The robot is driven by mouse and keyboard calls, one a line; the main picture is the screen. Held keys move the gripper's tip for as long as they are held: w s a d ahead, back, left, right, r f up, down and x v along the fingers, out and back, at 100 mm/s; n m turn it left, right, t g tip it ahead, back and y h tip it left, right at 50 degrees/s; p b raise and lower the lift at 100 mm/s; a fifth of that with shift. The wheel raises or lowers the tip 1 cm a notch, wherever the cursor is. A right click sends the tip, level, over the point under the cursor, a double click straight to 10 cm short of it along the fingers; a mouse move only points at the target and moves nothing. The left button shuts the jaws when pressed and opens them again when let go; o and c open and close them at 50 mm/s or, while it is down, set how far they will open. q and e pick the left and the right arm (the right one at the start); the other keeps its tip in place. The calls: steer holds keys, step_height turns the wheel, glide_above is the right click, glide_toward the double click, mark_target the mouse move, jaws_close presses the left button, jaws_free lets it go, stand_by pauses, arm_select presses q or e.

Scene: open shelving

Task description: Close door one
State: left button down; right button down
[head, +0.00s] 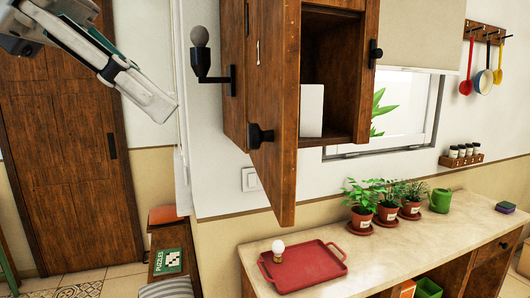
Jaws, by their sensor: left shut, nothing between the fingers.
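A wooden wall cabinet (343,22) hangs at the upper middle. Its left door (285,85) stands open, swung out toward me, with a dark round knob (261,135) on its face. Inside the cabinet is a white box-like item (311,110). A second dark knob (375,53) shows at the cabinet's right edge; whether it sits on another door I cannot tell. My left gripper (165,108) is at the upper left, shut and empty, in the air left of the cabinet and apart from the door. My right gripper is not in view.
A wall lamp (201,62) sits between my left gripper and the cabinet. Below is a counter (405,255) with a red tray (305,268), a bulb (278,250) and potted plants (363,205). A wooden room door (70,150) is at the left.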

arm_select(q)
steer(key=a, duration=0.1)
glide_toward(279, 177)
step_height(279, 177, down, 4)
steer(key=d, duration=0.3)
steer(key=shift+s+d+r+t, duration=0.1)
steer(key=shift+d+t, duration=0.1)
steer(key=shift+t, duration=0.1)
steer(key=shift+d, duration=0.5)
steer(key=shift+d+y, duration=0.1)
steer(key=shift+y, duration=0.2)
